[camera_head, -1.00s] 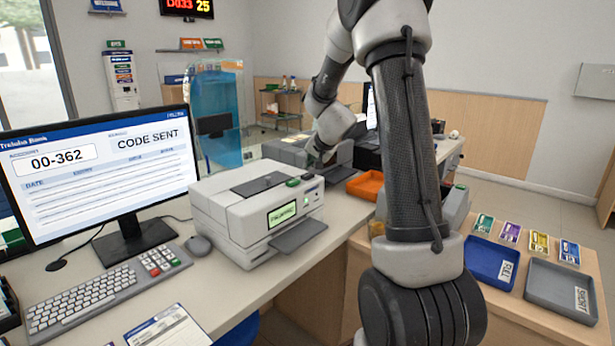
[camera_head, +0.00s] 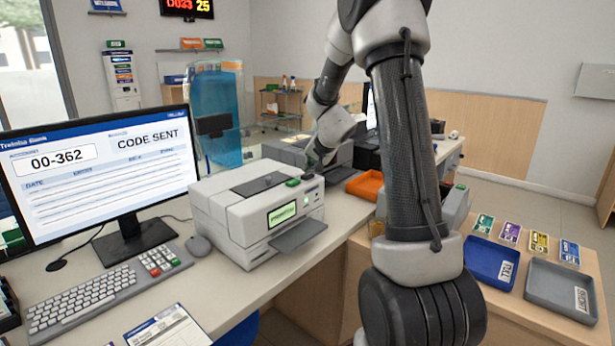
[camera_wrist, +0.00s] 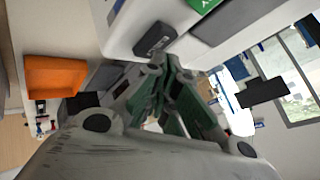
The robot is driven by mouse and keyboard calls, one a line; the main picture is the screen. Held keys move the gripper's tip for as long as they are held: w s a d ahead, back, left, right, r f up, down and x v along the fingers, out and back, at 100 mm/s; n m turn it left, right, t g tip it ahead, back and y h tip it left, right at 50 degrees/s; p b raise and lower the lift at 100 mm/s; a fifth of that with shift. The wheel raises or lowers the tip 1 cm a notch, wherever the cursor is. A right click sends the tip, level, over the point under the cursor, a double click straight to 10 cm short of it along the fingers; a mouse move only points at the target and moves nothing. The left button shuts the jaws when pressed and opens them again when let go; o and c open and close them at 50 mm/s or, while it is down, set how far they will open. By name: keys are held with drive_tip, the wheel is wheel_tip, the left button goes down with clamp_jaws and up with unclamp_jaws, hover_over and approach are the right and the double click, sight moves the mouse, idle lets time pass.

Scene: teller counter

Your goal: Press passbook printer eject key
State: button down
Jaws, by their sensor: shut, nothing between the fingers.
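The passbook printer (camera_head: 235,220) is a white box on the counter with a small green-lit display (camera_head: 282,214) and an output tray (camera_head: 298,236) at its front. On its top right edge are a green label or key (camera_head: 293,182) and a dark key (camera_head: 307,177). In the wrist view the dark key (camera_wrist: 154,38) stands on the white printer top beside the green piece (camera_wrist: 203,4). My gripper (camera_wrist: 158,62) is shut and empty, its tips close to the dark key; I cannot tell whether they touch. In the head view my gripper (camera_head: 311,168) is small and partly hidden.
A monitor (camera_head: 100,180), keyboard (camera_head: 95,298) and mouse (camera_head: 198,245) are left of the printer. An orange tray (camera_head: 366,186) lies behind it to the right. Blue (camera_head: 490,268) and grey (camera_head: 556,312) trays lie at the right.

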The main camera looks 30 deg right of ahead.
sight(310, 175)
drive_tip(key=shift+f, duration=0.45)
idle(0.5)
drive_tip(key=shift+r, duration=3.4)
